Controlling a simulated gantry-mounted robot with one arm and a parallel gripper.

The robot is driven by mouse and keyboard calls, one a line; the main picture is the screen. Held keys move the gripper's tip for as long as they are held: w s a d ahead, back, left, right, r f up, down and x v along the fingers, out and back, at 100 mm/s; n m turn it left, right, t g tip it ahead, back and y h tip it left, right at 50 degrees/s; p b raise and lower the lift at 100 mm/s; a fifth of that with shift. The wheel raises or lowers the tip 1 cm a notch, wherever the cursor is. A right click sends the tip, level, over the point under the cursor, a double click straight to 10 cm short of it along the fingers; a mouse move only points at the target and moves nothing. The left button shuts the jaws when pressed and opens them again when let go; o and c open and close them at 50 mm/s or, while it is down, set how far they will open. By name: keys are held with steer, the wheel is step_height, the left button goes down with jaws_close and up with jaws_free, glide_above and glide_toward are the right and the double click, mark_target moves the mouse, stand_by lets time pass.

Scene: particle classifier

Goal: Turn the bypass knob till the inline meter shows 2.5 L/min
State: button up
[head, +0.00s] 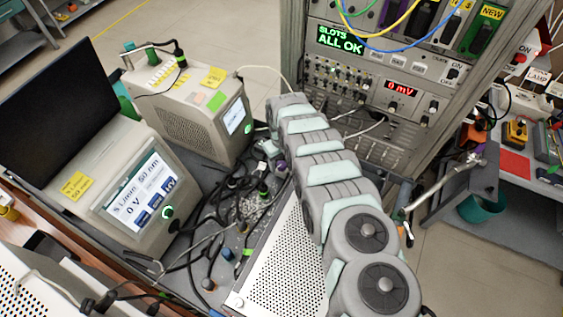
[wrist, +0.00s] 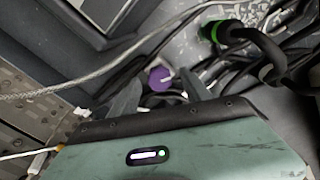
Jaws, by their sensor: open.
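A purple round knob (wrist: 160,78) with a pale pointer mark shows in the wrist view, and I take it to be the bypass knob. My gripper (wrist: 159,84) is open, with one grey finger on each side of the knob; I cannot tell whether they touch it. In the head view a small purple part (head: 281,167) shows beside my arm, and my fingers cannot be made out there. I cannot pick out the inline meter or its reading. The classifier screen (head: 140,193) shows 5 L/min, 50 nm and 0 V.
Black cables and hoses (head: 215,215) crowd the bench around the knob. A green-ringed black connector (wrist: 215,32) and a braided hose (wrist: 90,88) lie near my fingers. A beige instrument (head: 190,110) stands behind, and a rack (head: 385,100) reading 0 mV stands at the back right.

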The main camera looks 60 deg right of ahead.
mark_target(281, 164)
step_height(281, 164, up, 10)
steer(key=shift+r, duration=0.25)
stand_by(0.4)
stand_by(0.5)
